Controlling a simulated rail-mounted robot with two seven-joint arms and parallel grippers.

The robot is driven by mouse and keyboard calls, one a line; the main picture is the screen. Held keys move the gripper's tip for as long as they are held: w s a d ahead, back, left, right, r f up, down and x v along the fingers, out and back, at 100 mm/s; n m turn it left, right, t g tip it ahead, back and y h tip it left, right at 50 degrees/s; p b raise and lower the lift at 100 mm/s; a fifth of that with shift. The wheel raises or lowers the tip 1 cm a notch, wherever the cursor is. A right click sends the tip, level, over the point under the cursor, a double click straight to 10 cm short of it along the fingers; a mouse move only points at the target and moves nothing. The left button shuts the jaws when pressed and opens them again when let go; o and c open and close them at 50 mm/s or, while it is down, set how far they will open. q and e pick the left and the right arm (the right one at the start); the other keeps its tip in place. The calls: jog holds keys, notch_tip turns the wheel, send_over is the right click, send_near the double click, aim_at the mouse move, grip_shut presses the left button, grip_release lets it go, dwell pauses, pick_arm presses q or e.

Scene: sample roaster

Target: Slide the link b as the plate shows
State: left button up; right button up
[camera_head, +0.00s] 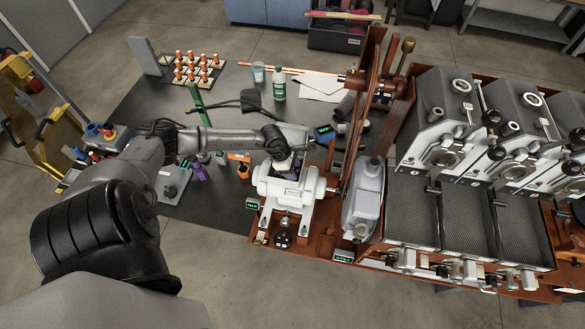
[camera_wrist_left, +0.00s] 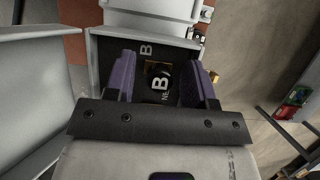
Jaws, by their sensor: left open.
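In the left wrist view a round black knob (camera_wrist_left: 160,77) carries a white letter B. It sits in a dark recessed panel (camera_wrist_left: 110,45) that has another white B printed above the knob. Part of a word starting "NE" shows below it, cut off by my gripper. My left gripper (camera_wrist_left: 163,68) is open, with one purple finger on each side of the knob; I cannot tell whether they touch it. In the head view my left gripper (camera_head: 284,162) is over the white machine (camera_head: 290,190), and my arm hides the knob. My right gripper is not in view.
Large roasters with dark trays (camera_head: 470,215) stand at the right. A grey-white scoop-shaped part (camera_head: 363,200) is close beside the white machine. On the dark mat (camera_head: 140,100) are a green-labelled bottle (camera_head: 279,85) and a rack of orange-topped pieces (camera_head: 195,70). A small display (camera_head: 252,204) is at the machine's left.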

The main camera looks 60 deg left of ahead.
pick_arm(q)
jog(key=shift+c, duration=0.3)
grip_shut()
